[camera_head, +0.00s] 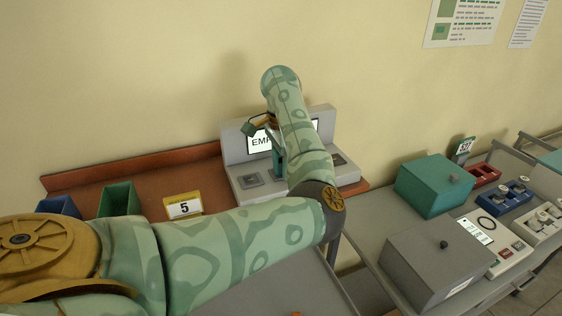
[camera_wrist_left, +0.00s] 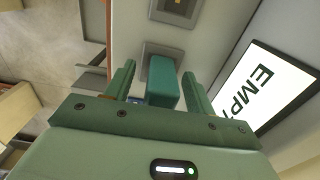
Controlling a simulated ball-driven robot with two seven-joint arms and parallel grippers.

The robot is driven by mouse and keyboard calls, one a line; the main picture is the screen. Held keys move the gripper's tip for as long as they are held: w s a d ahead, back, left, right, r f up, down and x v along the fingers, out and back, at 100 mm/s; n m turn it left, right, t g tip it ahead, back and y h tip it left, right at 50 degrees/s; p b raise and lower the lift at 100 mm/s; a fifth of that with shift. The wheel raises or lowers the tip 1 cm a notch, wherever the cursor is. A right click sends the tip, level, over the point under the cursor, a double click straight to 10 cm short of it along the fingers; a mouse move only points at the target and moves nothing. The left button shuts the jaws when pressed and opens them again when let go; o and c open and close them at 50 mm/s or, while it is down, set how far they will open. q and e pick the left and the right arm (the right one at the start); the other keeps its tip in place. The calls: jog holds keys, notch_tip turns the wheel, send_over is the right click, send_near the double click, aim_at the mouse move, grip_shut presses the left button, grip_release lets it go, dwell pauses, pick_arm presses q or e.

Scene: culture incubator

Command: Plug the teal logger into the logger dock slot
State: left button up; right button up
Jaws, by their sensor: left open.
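The teal logger (camera_wrist_left: 163,84) is an upright teal block in the left wrist view, between the two fingers of my left gripper (camera_wrist_left: 160,70). The fingers stand open, with a clear gap on the logger's left side and a narrower one on its right. Its far end overlaps a grey square slot plate (camera_wrist_left: 152,48); I cannot tell whether it is seated. The grey logger dock (camera_head: 232,157) stands against the wall in the head view, its screen (camera_head: 259,142) starting with "EMP". My left arm covers part of the dock and most of the gripper. My right gripper is not in view.
On the brown-backed bench left of the dock are a green bin (camera_head: 118,198), a blue bin (camera_head: 60,206) and a yellow "5" card (camera_head: 183,206). At the right stand a teal box (camera_head: 432,186), a grey box (camera_head: 440,262) and racks (camera_head: 508,201).

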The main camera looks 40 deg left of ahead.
pick_arm(q)
jog(key=shift+s, duration=0.1)
dwell(0.7)
grip_shut()
jog(key=shift+r, duration=0.2)
jog(key=shift+r+p, duration=2.05)
jog(key=shift+r, duration=0.8)
